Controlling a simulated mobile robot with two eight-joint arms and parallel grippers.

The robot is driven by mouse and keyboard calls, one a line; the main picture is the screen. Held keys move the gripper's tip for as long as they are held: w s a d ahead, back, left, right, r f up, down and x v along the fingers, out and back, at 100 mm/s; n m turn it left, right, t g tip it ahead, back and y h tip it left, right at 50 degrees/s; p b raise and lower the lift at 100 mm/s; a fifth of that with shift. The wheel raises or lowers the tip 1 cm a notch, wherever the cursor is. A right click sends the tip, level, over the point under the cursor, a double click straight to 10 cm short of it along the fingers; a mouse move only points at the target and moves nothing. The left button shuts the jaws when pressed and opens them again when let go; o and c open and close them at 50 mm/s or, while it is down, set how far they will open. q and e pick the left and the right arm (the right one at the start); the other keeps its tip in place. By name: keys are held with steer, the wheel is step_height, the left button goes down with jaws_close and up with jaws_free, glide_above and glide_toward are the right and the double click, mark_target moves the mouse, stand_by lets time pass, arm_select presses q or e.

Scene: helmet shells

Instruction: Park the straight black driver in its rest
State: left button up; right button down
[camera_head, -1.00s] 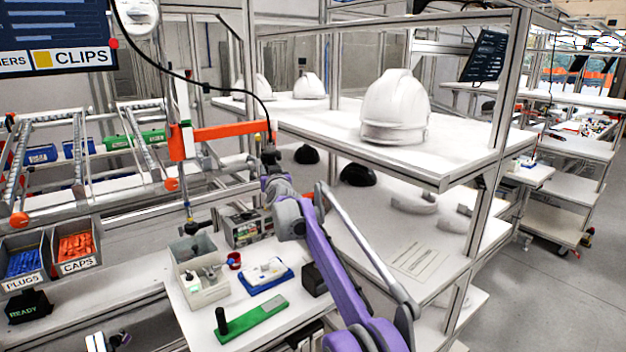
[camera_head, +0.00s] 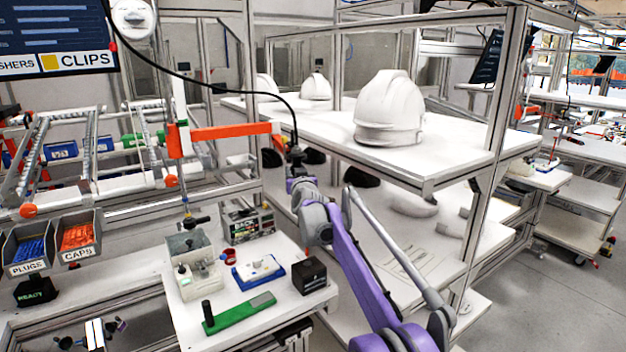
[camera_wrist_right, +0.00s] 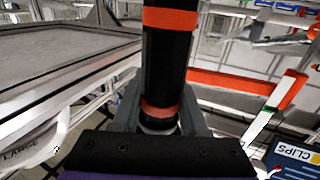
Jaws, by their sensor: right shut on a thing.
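The straight black driver (camera_head: 294,152) hangs upright on a black cable, just right of the end of an orange bar. In the right wrist view the driver (camera_wrist_right: 170,55) is a black cylinder with orange bands. My right gripper (camera_head: 296,167) is shut on it; in the wrist view grey fingers (camera_wrist_right: 160,112) stand on both sides of its lower part. The driver's lower end is hidden by the gripper and arm in the head view. I cannot tell which thing is its rest. My left gripper is not in view.
The orange bar (camera_head: 232,132) stands close left of the driver. A white shelf (camera_head: 440,165) with a helmet shell (camera_head: 388,110) is to the right. The small table below holds a grey bin (camera_head: 193,265), a blue tray (camera_head: 258,270), a black block (camera_head: 308,275) and a green strip (camera_head: 240,313).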

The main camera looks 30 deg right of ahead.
steer(key=shift+w+a, duration=0.1)
steer(key=shift+a, duration=0.1)
stand_by(0.3)
steer(key=shift+d, duration=0.1)
steer(key=w+d, duration=0.4)
steer(key=shift+w+d, duration=0.2)
steer(key=shift+w, duration=0.05)
stand_by(0.4)
